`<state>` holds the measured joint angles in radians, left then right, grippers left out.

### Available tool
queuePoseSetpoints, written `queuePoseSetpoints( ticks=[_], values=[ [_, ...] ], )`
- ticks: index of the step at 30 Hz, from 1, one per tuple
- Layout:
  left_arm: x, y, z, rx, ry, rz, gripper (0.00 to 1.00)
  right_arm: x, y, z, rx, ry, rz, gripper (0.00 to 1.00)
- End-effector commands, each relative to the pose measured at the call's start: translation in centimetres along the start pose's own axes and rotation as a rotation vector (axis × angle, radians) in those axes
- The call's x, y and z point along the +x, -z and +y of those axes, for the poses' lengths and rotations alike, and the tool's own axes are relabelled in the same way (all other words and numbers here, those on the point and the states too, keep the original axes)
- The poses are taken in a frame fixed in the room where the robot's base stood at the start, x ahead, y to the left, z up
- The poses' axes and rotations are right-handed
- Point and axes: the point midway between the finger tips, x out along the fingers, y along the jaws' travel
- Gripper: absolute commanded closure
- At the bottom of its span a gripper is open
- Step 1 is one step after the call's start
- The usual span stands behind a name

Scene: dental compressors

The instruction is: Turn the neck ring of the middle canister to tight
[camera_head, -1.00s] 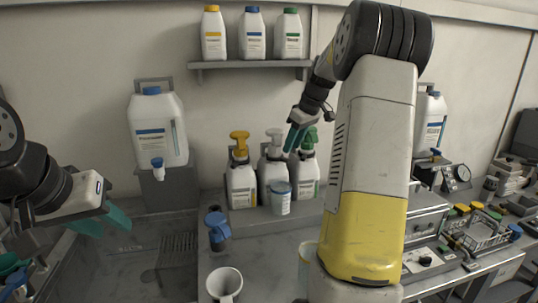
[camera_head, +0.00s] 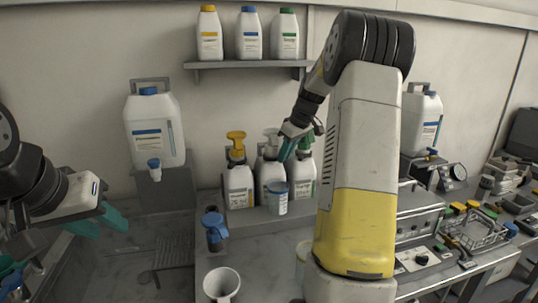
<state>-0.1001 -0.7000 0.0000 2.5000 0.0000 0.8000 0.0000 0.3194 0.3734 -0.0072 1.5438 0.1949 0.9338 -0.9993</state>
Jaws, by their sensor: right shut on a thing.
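Three white canisters with pump heads stand in a row on the back ledge. The middle canister (camera_head: 270,176) has a pale grey pump head; a yellow-headed canister (camera_head: 238,183) is on its left and a green-headed canister (camera_head: 304,178) on its right. My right gripper (camera_head: 284,156) is shut at the neck of the middle canister, its teal fingers angled down from the upper right. The neck ring itself is mostly hidden by the fingers. My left gripper (camera_head: 99,222) is at the far left, its teal fingers apart and empty, away from the canisters.
A white cup with a blue band (camera_head: 277,199) stands in front of the middle canister. A blue-topped dispenser (camera_head: 215,232) and a white mug (camera_head: 222,284) are nearer. A large tapped jug (camera_head: 155,130) stands left; a bottle shelf (camera_head: 245,66) hangs above.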

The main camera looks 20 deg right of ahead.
Motion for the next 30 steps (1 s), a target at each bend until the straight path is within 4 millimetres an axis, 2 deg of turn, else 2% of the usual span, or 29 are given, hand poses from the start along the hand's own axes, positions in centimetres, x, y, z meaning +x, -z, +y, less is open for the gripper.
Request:
queuePoseSetpoints(
  ticks=[9,18,19,21,22,30],
  values=[
    [0.00,0.00,0.00,0.000,0.000,0.000,0.64,-0.02,0.07,-0.82,0.117,-0.050,-0.001,1.00],
    [0.00,0.00,0.00,0.000,0.000,0.000,0.64,-0.04,0.07,-0.81,0.127,-0.053,0.000,1.00],
    [0.00,0.00,0.00,0.000,0.000,0.000,0.64,-0.03,0.07,-0.81,0.127,-0.053,0.001,0.80],
    [0.00,0.00,0.00,0.000,0.000,0.000,0.64,-0.03,0.07,-0.80,0.127,-0.053,0.000,0.66],
    [0.00,0.00,0.00,0.000,0.000,0.000,0.64,-0.03,0.07,-0.80,0.127,-0.053,0.001,0.64],
    [0.00,0.00,0.00,0.000,0.000,0.000,0.64,-0.04,0.06,-0.80,0.127,-0.053,0.000,0.64]
  ],
)
